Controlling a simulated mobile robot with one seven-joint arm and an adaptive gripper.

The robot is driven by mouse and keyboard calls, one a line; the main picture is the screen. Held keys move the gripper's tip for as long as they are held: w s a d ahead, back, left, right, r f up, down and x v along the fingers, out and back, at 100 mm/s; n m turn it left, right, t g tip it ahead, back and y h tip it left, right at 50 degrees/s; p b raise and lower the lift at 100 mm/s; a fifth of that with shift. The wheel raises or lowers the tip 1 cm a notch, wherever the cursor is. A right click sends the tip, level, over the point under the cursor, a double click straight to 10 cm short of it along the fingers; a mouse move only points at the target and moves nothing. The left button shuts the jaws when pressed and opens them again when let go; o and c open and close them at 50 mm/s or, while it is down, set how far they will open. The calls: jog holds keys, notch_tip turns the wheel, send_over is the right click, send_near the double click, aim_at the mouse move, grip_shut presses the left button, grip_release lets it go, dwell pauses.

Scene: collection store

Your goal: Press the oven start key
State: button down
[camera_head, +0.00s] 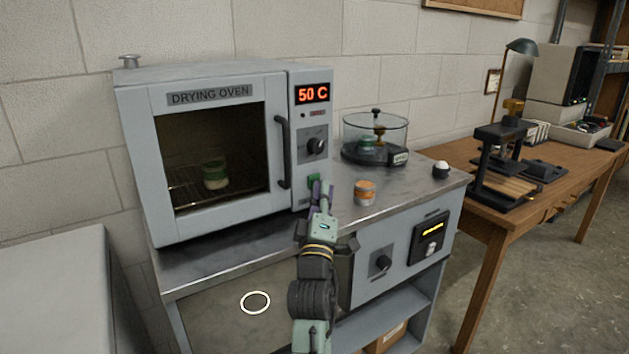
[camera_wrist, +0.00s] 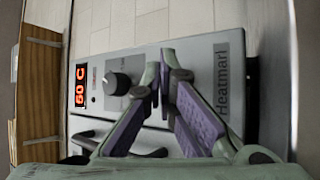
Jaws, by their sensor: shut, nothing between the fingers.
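The grey drying oven (camera_head: 210,94) stands on the metal bench at left, with its door closed. Its right-hand panel carries a red display (camera_head: 313,93) reading 50 C, a black knob (camera_head: 316,146) and, low down, a green key (camera_head: 314,180). My gripper (camera_head: 320,190) is shut and empty, its purple fingers in front of the lower panel by the green key. I cannot tell whether they touch it. In the wrist view the fingertips (camera_wrist: 161,82) meet over the panel beside the knob (camera_wrist: 117,84); no green key shows there.
An orange-banded jar (camera_head: 365,192) stands right of my gripper. Behind it is a glass vessel (camera_head: 375,140) on a black base. A jar (camera_head: 215,174) sits inside the oven. The door handle (camera_head: 283,152) sticks out left of the panel. A wooden table (camera_head: 487,218) stands at right.

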jog(key=shift+s+d+f+p, duration=0.1)
jog(key=shift+d+f+p, duration=0.3)
jog(key=shift+f, duration=0.2)
jog(key=shift+s+d+r+p, duration=0.1)
jog(key=shift+s+d+p, duration=0.35)
jog(key=shift+s+d, duration=0.3)
jog(key=shift+s+d+r+p, duration=0.1)
jog(key=shift+s+d+p, duration=0.4)
jog(key=shift+s, duration=0.45)
